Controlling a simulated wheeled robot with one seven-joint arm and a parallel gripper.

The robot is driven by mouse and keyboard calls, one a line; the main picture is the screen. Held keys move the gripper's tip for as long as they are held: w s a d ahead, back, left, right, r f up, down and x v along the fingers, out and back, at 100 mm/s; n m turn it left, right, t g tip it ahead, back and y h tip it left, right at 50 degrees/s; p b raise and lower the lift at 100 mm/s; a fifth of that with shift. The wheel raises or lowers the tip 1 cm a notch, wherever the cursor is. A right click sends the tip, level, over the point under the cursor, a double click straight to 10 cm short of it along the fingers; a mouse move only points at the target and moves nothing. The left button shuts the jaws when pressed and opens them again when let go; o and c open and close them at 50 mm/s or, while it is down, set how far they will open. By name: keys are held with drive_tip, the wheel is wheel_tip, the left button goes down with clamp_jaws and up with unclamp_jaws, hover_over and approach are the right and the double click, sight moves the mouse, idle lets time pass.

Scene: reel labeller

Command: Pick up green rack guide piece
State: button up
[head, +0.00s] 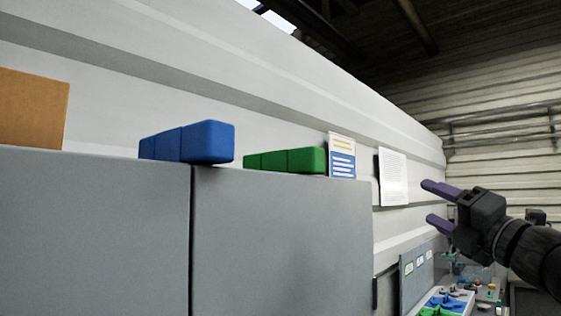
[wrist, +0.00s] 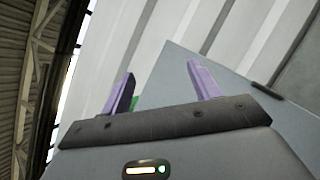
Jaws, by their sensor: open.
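A long green piece with rounded, block-like segments (head: 287,160) lies on top of the grey cabinet, near its right end. A small patch of green (wrist: 134,102) shows beside the left finger in the wrist view; most of it is hidden. My gripper (head: 427,201) is open and empty, with purple fingers pointing left. It is to the right of the green piece and apart from it in the head view. In the wrist view the gripper's two fingers (wrist: 161,69) are spread wide with nothing between them touching both.
A similar blue piece (head: 188,142) lies left of the green one on the cabinet (head: 285,225), and an orange-brown box (head: 32,108) stands farther left. A ribbed wall rises behind, with posted sheets (head: 393,177). Low at right is a bench with small blue and green parts (head: 430,311).

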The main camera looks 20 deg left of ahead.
sight(321, 149)
drive_tip(key=s+a+r+n+g+p, duration=0.2)
drive_tip(key=s+r+n+g, duration=0.3)
drive_tip(key=n, duration=0.3)
drive_tip(key=s+a+r+n+g+y+p, duration=0.1)
drive_tip(key=s+a+r+n+g, duration=0.2)
drive_tip(key=s+n, duration=0.4)
drive_tip(key=shift+s+a+r+n+g+p, duration=0.2)
drive_tip(key=shift+a+r+n+g+p, duration=0.2)
drive_tip(key=shift+r+n+g, duration=0.55)
drive_tip(key=shift+f, duration=0.1)
drive_tip(key=p+x, duration=0.5)
drive_tip(key=x, duration=0.7)
drive_tip(key=shift+s+r+p, duration=0.15)
drive_tip(key=shift+r+p, duration=0.1)
drive_tip(key=shift+p, duration=0.15)
drive_tip(key=shift+a+f, duration=0.1)
drive_tip(key=shift+a, duration=0.05)
